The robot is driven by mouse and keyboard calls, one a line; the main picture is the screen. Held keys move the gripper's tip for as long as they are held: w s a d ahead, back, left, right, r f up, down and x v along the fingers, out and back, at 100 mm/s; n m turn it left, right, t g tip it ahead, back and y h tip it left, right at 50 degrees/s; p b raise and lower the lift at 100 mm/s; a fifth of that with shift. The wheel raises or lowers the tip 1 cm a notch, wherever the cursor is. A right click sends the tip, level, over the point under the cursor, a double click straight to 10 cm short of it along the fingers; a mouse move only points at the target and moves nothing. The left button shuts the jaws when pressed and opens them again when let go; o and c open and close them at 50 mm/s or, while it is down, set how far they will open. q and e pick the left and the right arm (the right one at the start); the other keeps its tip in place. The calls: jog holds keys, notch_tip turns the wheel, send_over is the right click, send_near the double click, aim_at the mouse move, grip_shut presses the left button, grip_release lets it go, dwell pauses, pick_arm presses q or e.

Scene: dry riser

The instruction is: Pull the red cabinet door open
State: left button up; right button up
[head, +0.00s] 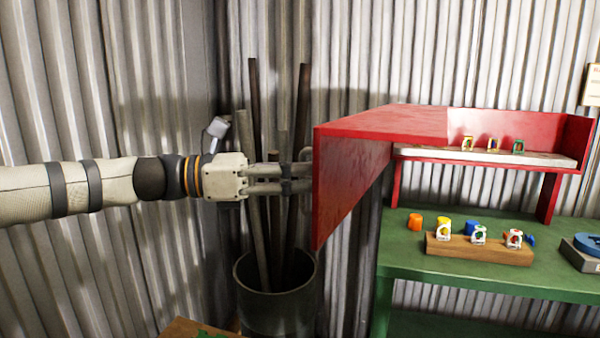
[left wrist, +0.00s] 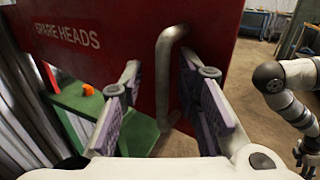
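The red door (head: 350,180) stands out toward me from the left of the red cabinet (head: 575,135). In the left wrist view the door (left wrist: 110,55) carries the words SPARE HEADS and a grey bar handle (left wrist: 163,85). My left gripper (head: 300,178) is at the door's left side in the head view. In the left wrist view my left gripper (left wrist: 165,105) has its fingers apart, one on each side of the handle. I see a gap to each finger, so it is not gripping. My right gripper does not show clearly.
A green bench (head: 400,255) below the cabinet holds a wooden block (head: 470,250) with small coloured parts. A dark bin (head: 275,300) with long rods stands below my left gripper. Corrugated metal walls close the corner. Open floor (left wrist: 250,70) shows right of the door in the wrist view.

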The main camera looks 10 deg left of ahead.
pick_arm(q)
jog(key=v, duration=1.2)
